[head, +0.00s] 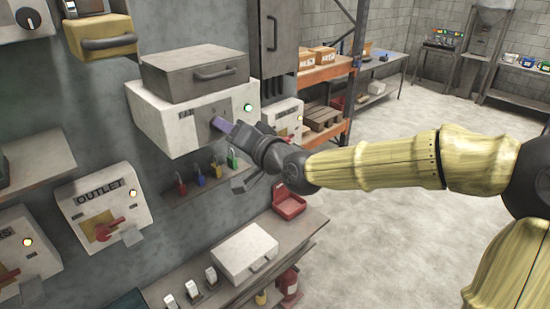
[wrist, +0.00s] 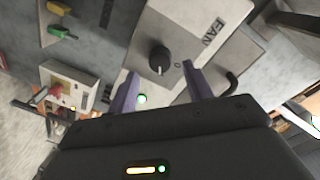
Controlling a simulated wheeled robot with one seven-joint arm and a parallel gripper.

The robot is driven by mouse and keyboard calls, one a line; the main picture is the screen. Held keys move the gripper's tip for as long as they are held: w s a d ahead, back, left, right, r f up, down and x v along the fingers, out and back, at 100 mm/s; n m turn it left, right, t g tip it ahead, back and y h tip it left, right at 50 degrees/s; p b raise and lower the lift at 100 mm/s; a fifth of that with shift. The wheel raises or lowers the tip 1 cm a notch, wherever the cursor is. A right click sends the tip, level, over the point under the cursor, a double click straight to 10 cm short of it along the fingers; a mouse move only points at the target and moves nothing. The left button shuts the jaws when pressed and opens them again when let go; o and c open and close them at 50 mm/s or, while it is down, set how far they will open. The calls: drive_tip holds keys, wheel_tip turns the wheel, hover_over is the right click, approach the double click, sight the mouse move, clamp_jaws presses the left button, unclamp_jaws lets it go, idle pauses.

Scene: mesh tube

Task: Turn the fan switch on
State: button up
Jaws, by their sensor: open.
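The fan box (head: 165,128) is a white box on the grey wall, with a grey case resting on top. In the wrist view its face (wrist: 185,25) carries the FAN label (wrist: 213,32). The fan switch (wrist: 160,60) is a round black knob with a pale pointer line. A lit green lamp (wrist: 142,99) sits beside it. My gripper (wrist: 158,85) is open with two purple fingers, one on each side of the knob in the picture. I cannot tell whether they touch it. In the head view my gripper (head: 228,127) is in front of the box and hides the knob.
An OUTLET box (head: 100,210) with a red handle is at lower left. Several coloured padlocks (head: 215,169) hang below the fan box. A shelf with a white case (head: 246,252) and a red bin (head: 289,202) lies lower. The floor at right is open.

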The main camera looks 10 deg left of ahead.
drive_tip(key=v, duration=1.4)
drive_tip(key=shift+s+d+b, duration=0.2)
drive_tip(key=shift+b, duration=0.25)
drive_tip(key=d+f+n+g+h+b, duration=0.1)
drive_tip(key=d+f+g+h, duration=0.2)
drive_tip(key=f, duration=1.1)
drive_tip(key=f+g+h+b, duration=0.2)
drive_tip(key=f+g+h, duration=0.15)
drive_tip(key=f, duration=1.05)
drive_tip(key=s+d+f+g+h+b, duration=0.1)
drive_tip(key=s+d+f+h, duration=0.2)
drive_tip(key=d, duration=0.5)
drive_tip(key=s+d+f+m+g+h+b, duration=0.1)
drive_tip(key=s+d+f+h+b, duration=0.1)
drive_tip(key=s+d, duration=0.3)
drive_tip(key=d+f+h, duration=0.1)
drive_tip(key=d, duration=0.2)
drive_tip(key=shift+d, duration=0.4)
drive_tip(key=shift+g+h, duration=0.25)
